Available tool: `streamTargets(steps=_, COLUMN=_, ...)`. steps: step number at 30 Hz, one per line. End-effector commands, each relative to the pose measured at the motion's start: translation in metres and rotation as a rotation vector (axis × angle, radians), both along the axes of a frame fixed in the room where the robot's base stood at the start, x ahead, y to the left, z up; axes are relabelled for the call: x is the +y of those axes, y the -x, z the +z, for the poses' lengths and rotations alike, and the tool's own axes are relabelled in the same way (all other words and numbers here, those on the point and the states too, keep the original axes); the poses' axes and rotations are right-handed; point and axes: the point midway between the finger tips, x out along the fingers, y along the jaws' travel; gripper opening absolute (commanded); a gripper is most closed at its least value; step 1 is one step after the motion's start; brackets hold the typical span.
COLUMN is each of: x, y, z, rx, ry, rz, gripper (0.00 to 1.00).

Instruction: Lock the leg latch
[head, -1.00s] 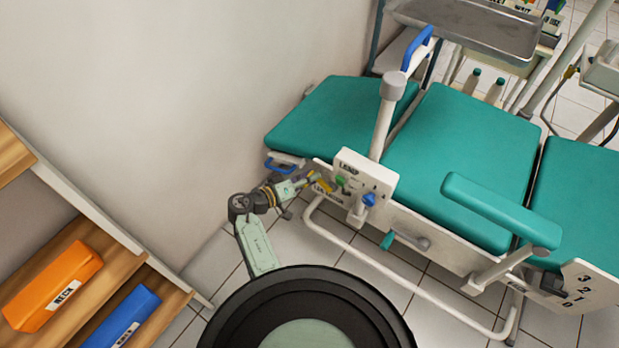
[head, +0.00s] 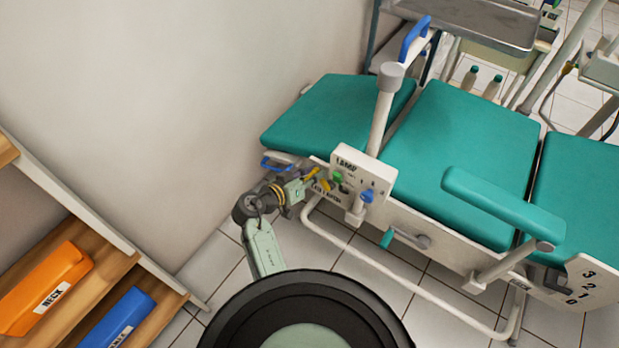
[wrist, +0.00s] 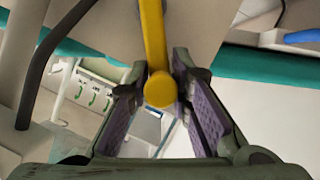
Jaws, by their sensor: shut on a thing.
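The leg latch is a yellow lever (head: 312,173) on the white side panel of the teal dental chair, beside a partly hidden label. In the wrist view the yellow lever (wrist: 154,35) comes down from the top and ends in a round tip between my fingers. My gripper (head: 303,184) is at the lever, low by the panel's left side. In the wrist view my gripper (wrist: 163,92) has its purple-padded fingers on either side of the lever, shut on it. The exact contact is hard to see.
A blue handle (head: 277,163) is to the left. Shelves with an orange box (head: 45,288) and a blue box (head: 118,318) stand at lower left.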

Motion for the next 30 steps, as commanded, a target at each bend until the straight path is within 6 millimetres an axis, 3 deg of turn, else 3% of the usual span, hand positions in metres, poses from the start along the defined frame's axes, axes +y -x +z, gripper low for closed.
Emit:
streamTargets(steps=15, x=-0.020, y=0.017, z=0.008, rx=-0.263, ry=-0.363, rz=0.009, gripper=0.00)
streamTargets(steps=30, x=-0.028, y=0.023, z=0.013, rx=-0.364, ry=-0.505, rz=0.013, gripper=0.00)
